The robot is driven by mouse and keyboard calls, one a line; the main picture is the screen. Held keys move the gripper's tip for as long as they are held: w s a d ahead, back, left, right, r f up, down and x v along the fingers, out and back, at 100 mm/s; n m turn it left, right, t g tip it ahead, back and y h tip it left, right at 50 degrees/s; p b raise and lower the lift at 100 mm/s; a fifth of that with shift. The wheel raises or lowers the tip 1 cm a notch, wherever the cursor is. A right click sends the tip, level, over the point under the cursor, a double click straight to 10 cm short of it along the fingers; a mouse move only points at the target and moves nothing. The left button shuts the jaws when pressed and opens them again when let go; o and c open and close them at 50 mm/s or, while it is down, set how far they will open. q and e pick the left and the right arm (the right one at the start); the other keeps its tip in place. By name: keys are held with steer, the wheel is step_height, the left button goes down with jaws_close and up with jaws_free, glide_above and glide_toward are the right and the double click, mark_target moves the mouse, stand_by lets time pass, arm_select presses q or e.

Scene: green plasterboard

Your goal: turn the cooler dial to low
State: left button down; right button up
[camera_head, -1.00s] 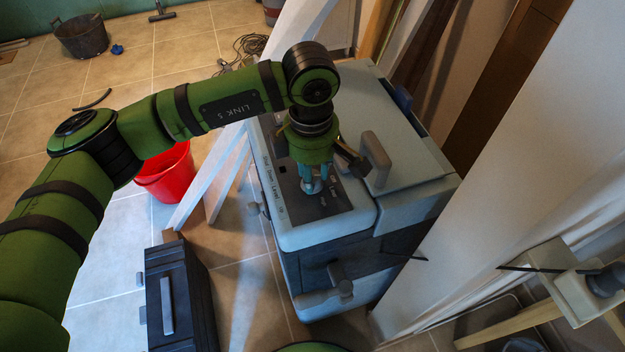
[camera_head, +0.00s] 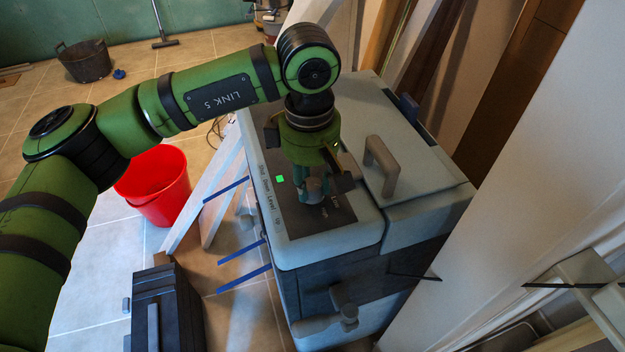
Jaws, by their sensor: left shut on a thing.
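The cooler (camera_head: 335,248) is a pale blue-grey box with a dark control panel (camera_head: 299,221) on its top left part. The dial (camera_head: 315,186) is a small grey knob on that panel, partly hidden by my fingers. My left gripper (camera_head: 314,190) points down from above and is shut on the dial. A small square light (camera_head: 280,179) on the panel glows green. Small print sits near the dial, too small to read surely. My right gripper is not in view.
A lid handle (camera_head: 381,166) stands up just right of my left gripper. A red bucket (camera_head: 158,188) and a black toolbox (camera_head: 168,310) are on the floor at left. White boards lean by the cooler, and a pale post rises at right.

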mark_target(308, 184)
arm_select(q)
steer(key=shift+a, duration=0.15)
steer(key=c, duration=0.9)
jaws_free()
steer(key=shift+w, duration=0.1)
steer(key=shift+r, duration=0.1)
step_height(308, 184, up, 12)
steer(key=shift+a+f, duration=0.1)
steer(key=shift+a, duration=0.05)
